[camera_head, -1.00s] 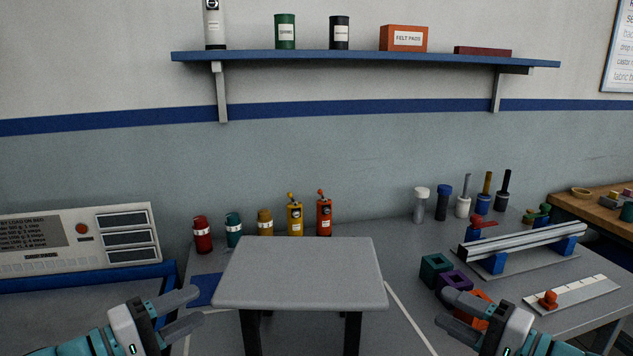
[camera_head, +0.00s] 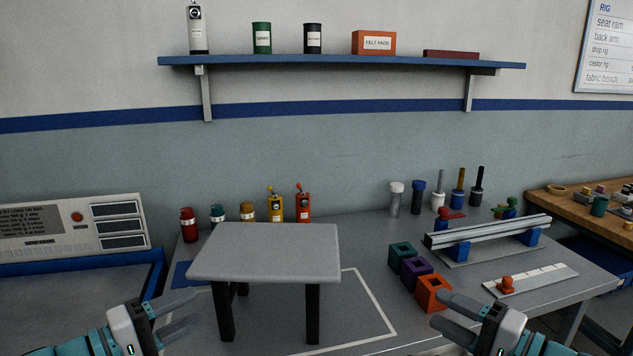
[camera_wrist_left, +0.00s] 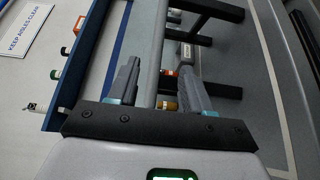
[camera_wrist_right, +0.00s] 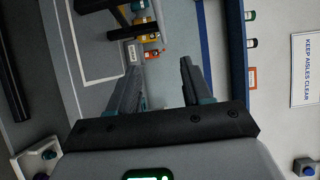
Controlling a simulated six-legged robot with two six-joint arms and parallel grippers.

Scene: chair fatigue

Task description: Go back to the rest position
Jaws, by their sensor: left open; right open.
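My left gripper (camera_head: 178,318) is at the lower left of the head view, open and empty, in front of the grey stool (camera_head: 266,252). Its two fingers stand apart in the left wrist view (camera_wrist_left: 157,82). My right gripper (camera_head: 449,318) is at the lower right of the head view, open and empty, near the orange block (camera_head: 433,291). Its fingers are also apart in the right wrist view (camera_wrist_right: 161,88). The stool stands upright on dark legs on the bench, between the grippers and touched by neither, as far as I can see.
The grey bench (camera_head: 365,262) holds several bottles along the back, purple (camera_head: 416,273) and green blocks (camera_head: 402,255), and a rail fixture (camera_head: 487,238) at right. A blue shelf (camera_head: 340,61) hangs on the wall. A console (camera_head: 70,226) stands at left.

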